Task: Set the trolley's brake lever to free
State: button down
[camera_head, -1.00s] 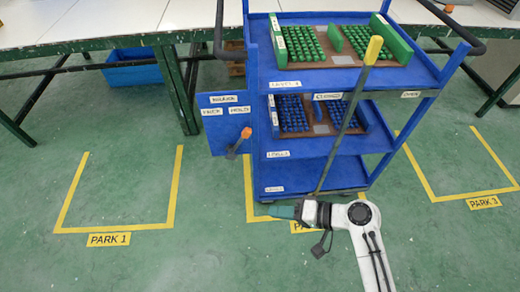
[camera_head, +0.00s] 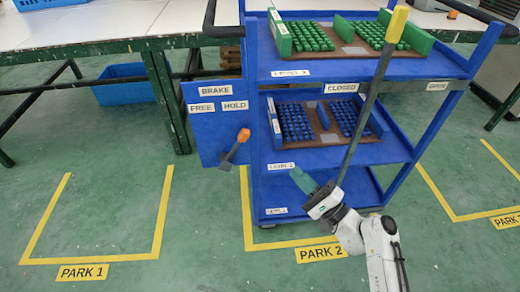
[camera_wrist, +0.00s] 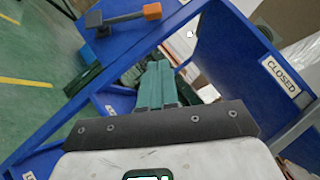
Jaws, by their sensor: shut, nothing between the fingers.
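The brake lever (camera_head: 235,148) is a grey bar with an orange tip on the blue panel (camera_head: 207,130) at the trolley's left side. It slants up and right, with its tip below the HOLD label (camera_head: 235,105); the FREE label (camera_head: 202,107) is to the left. The lever also shows at the top of the wrist view (camera_wrist: 125,17). My gripper (camera_head: 297,172) has green fingers, shut and empty, in front of the trolley's lower shelves. It is right of and below the lever, apart from it. The fingers show in the wrist view (camera_wrist: 158,75).
The blue trolley (camera_head: 345,155) holds trays of green and blue pieces. A long grey rod with a yellow tip (camera_head: 397,20) rises in front of it, close to my arm, between the CLOSED and OPEN labels. Green floor left of the panel is clear. A workbench (camera_head: 110,40) stands behind.

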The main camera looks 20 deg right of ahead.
aim_at(249, 134)
jog(key=shift+w, duration=0.1)
jog(key=s+a+r+x, duration=0.1)
jog(key=a+x, duration=0.1)
jog(key=x, duration=1)
jog(key=shift+a+r, duration=0.2)
jog(key=shift+a, duration=0.1)
jog(key=shift+w+r+p, duration=0.1)
jog(key=shift+r+p, duration=0.05)
jog(key=shift+p, duration=0.15)
jog(key=shift+w+a+r+n+g+h+p, duration=0.55)
jog(key=shift+a+n+g+p, duration=1.1)
jog(key=shift+p, duration=2.45)
jog(key=shift+w+a+r+n+g+h+p, duration=0.3)
jog(key=shift+w+a+r+n+g+p, duration=0.65)
jog(key=shift+a+p, duration=2.25)
jog(key=shift+w+a+r+n+g+h+p, duration=0.45)
jog(key=shift+a+n+g+p, duration=0.85)
jog(key=shift+p, duration=3.65)
